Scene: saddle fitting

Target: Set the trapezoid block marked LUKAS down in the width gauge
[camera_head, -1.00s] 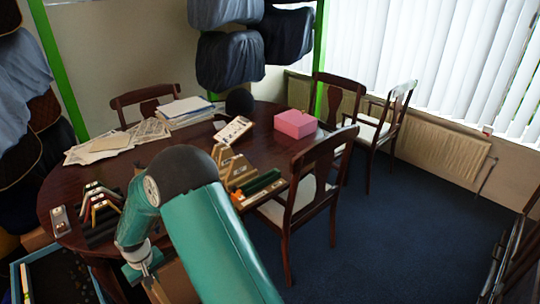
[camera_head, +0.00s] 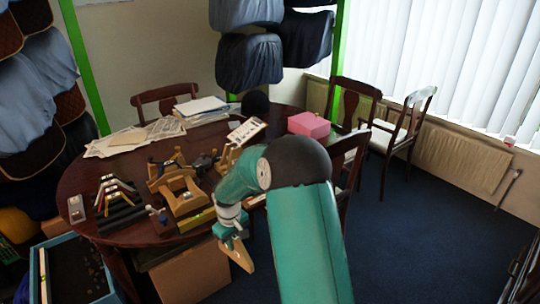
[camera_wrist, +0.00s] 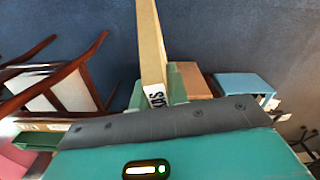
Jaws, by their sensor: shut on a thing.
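The tan wooden block (camera_head: 240,257) hangs below my gripper (camera_head: 233,236), off the table's front edge. In the wrist view the block (camera_wrist: 152,50) stands out between my green jaws (camera_wrist: 158,90), which are shut on it. A white label on it shows letters ending in "KAS"; the rest is hidden. I cannot tell for sure which one is the width gauge. My gripper is to the right of and lower than both, apart from them.
The dark round table (camera_head: 78,180) holds papers (camera_head: 130,138), a pink box (camera_head: 309,124) and a small grey device (camera_head: 76,209). A cardboard box (camera_head: 190,275) and a blue-edged tray (camera_head: 75,270) are below its front. Chairs stand behind and to the right. Blue floor is open at right.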

